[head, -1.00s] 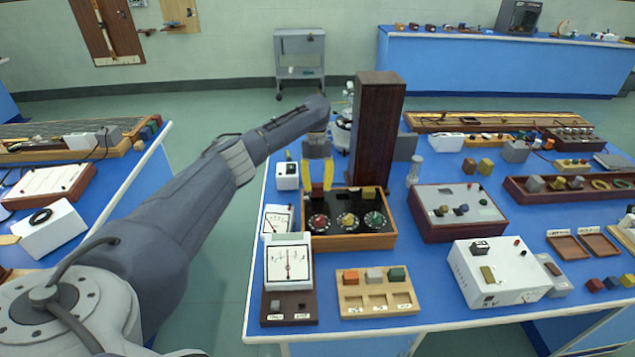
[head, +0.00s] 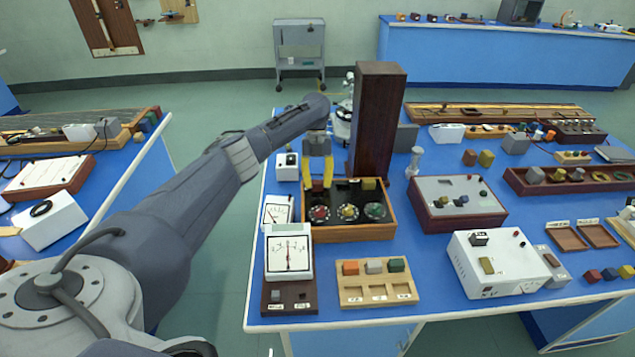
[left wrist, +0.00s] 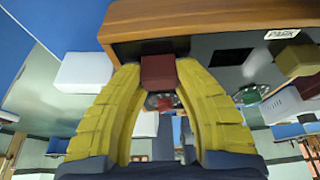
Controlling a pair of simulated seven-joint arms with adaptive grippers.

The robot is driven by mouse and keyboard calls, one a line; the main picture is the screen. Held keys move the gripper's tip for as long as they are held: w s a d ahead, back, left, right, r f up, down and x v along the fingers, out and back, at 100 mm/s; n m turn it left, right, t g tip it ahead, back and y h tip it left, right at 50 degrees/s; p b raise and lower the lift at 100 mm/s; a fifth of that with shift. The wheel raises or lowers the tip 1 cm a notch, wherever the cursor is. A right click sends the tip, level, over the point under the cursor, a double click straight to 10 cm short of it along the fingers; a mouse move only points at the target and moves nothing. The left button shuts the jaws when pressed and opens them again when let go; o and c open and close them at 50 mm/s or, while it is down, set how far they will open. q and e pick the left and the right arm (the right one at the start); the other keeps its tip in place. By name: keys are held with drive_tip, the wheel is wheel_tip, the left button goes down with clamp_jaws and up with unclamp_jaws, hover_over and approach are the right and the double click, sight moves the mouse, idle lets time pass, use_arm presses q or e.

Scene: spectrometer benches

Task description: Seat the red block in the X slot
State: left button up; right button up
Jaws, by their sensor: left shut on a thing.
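My left gripper (head: 318,187) has its yellow fingers over the back left corner of the wooden box with a black top (head: 348,232). In the left wrist view the fingers (left wrist: 160,85) are shut on a dark red block (left wrist: 158,70). The block is at the box's black panel, beside a dark slot (left wrist: 153,47); I cannot tell whether it touches the panel. A second dark slot (left wrist: 230,57) and a mustard block (left wrist: 298,60) are farther along the panel. No X mark is legible. My right gripper is not in view.
A tall dark wooden column (head: 378,120) stands just behind the box. A grey-topped box (head: 457,220) is to the right.

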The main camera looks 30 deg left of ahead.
use_arm(q)
drive_tip(key=o, duration=1.2)
drive_tip(key=shift+c, duration=0.2)
drive_tip(key=shift+r, duration=0.1)
drive_tip(key=v, duration=1.1)
drive_tip(key=shift+w+r, duration=0.15)
drive_tip(key=shift+r, duration=0.2)
drive_tip(key=shift+a, duration=0.15)
